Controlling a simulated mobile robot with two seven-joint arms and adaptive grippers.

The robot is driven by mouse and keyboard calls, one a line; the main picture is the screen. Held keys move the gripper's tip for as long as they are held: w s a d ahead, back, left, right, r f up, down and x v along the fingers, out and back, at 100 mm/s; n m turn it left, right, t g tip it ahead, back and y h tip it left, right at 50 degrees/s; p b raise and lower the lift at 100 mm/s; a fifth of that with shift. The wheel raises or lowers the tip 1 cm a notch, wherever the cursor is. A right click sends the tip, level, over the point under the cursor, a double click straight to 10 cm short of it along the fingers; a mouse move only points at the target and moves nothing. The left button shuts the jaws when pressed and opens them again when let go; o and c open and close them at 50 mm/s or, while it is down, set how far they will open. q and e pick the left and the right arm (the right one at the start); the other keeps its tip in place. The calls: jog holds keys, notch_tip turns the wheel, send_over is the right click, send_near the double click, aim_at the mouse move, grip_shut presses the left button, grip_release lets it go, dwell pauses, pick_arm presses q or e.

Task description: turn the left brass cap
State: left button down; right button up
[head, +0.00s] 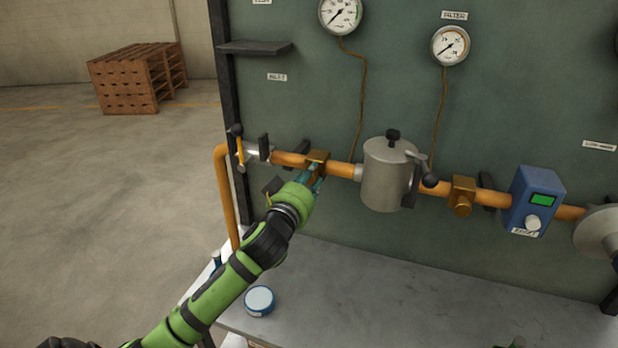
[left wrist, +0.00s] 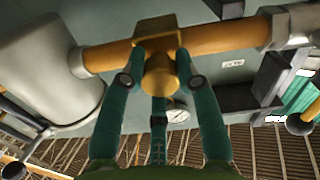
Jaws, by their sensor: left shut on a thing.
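The left brass cap (left wrist: 160,76) sticks out of a brass block on an orange pipe in the left wrist view. In the head view the same brass block (head: 318,156) sits left of the grey filter pot, and its cap is mostly hidden by my gripper. My left gripper (head: 315,176) is shut on the cap, with teal fingers on both sides of it in the wrist view. My right gripper cannot be made out in either view.
The grey filter pot (head: 388,174) with its lever stands close to the right. Beyond it are a second brass fitting (head: 461,197) and a blue box (head: 536,199). A yellow-handled valve (head: 240,150) is to the left. A round tin (head: 260,301) stands on the bench (head: 370,300).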

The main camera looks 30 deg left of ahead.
pick_arm(q)
jog(key=shift+r+m, duration=0.25)
jog(key=shift+m, duration=0.05)
jog(key=m+p, duration=0.1)
jog(key=m, duration=0.1)
jog(key=shift+r+m, duration=0.15)
jog(key=shift+m, duration=0.25)
jog(key=m+p, duration=0.3)
jog(key=m, duration=0.3)
jog(key=shift+r, duration=0.1)
jog(key=m+p, duration=0.1)
jog(key=m, duration=0.3)
jog(key=shift+m+p, duration=0.3)
jog(key=shift+m, duration=0.1)
jog(key=shift+m+p, duration=0.7)
jog(key=shift+m, duration=1.5)
